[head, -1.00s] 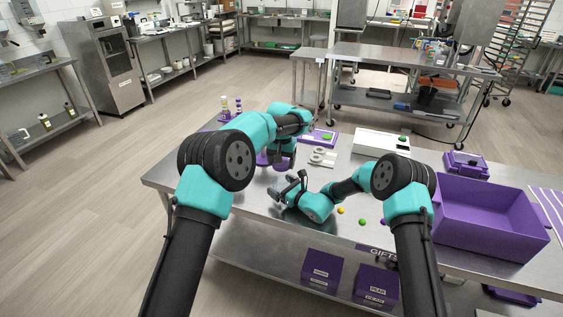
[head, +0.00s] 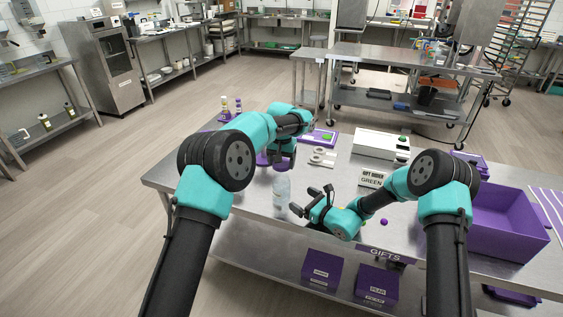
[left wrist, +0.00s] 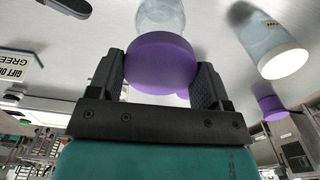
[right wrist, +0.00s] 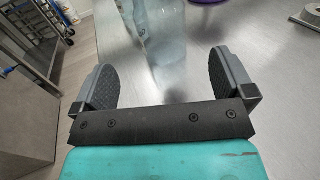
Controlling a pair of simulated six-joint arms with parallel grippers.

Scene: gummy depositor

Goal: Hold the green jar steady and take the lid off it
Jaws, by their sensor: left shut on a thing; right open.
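A clear, pale jar (head: 282,197) stands upright near the table's front-left part; no green shows on it. My left gripper (head: 281,166) is above it, partly hidden by its own arm. In the left wrist view my left gripper (left wrist: 160,75) is shut on a round purple lid (left wrist: 160,62), with clear jar glass (left wrist: 160,14) just beyond. I cannot tell whether the lid touches the jar. My right gripper (head: 304,200) is open and empty, right of the jar. In the right wrist view the jar (right wrist: 165,45) shows ahead, between and beyond the open fingers (right wrist: 165,82).
A "GIFT ORDER GREEN" sign (head: 371,179) stands behind my right arm. A purple ball (head: 384,222) lies near the "GIFTS" label (head: 386,254). A large purple bin (head: 505,225) is at the right. Another clear vessel (left wrist: 270,40) shows in the left wrist view.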

